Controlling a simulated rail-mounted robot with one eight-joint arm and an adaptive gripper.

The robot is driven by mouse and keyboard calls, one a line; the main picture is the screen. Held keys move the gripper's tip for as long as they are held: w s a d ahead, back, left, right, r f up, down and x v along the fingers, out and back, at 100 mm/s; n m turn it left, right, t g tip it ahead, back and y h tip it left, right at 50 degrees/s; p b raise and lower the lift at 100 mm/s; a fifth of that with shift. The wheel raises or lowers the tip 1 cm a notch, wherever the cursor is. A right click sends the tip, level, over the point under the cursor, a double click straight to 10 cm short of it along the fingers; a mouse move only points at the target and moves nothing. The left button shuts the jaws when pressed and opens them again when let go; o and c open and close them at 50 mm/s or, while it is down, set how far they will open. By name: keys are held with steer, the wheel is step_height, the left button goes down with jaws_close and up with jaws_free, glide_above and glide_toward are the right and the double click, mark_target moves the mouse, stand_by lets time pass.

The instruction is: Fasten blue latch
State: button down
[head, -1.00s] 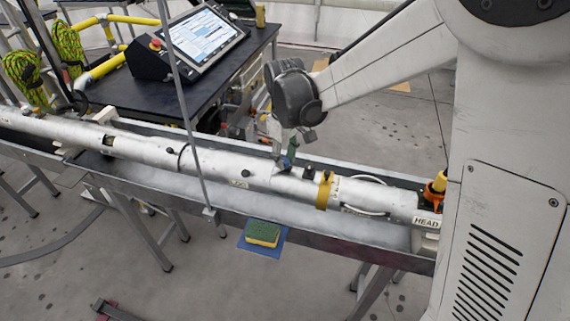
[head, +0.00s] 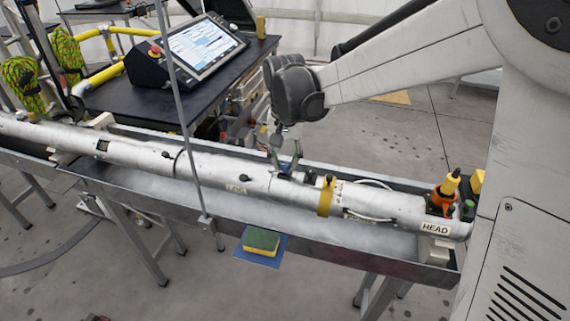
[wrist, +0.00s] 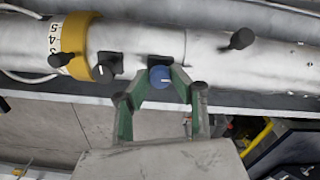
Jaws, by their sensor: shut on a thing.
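The blue latch (wrist: 160,76) is a round blue knob with a light mark, on the side of the silver tube (wrist: 150,42). It sits between the green fingers of my gripper (wrist: 162,82), which is shut on it in the wrist view. In the head view my gripper (head: 285,166) reaches down to the far upper side of the tube (head: 215,175), left of a yellow band (head: 326,196).
The tube lies in a grey metal trough (head: 150,195). A console screen (head: 203,44) stands on a black table behind. A thin upright rod (head: 180,100) stands in front.

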mark_target(285, 164)
steer(key=shift+m, duration=0.5)
steer(key=c, duration=1.5)
jaws_free()
step_height(285, 164, up, 12)
steer(key=s+d+f+t, duration=0.1)
steer(key=s+d+t, duration=0.1)
steer(key=s+d, duration=0.3)
steer(key=s+d+f+n+t, duration=0.1)
steer(key=s+d+f+t, duration=0.1)
steer(key=s+d, duration=0.4)
steer(key=s+d+f+t+b, duration=0.1)
steer(key=s+d+f+t, duration=0.1)
steer(key=s+d, duration=0.4)
steer(key=shift+s+f+n+t, duration=0.2)
steer(key=shift+s+t, duration=0.1)
steer(key=shift+s, duration=1)
steer(key=shift+s+f+n+t, duration=0.1)
steer(key=shift+s+n+t, duration=0.15)
steer(key=shift+s, duration=1.05)
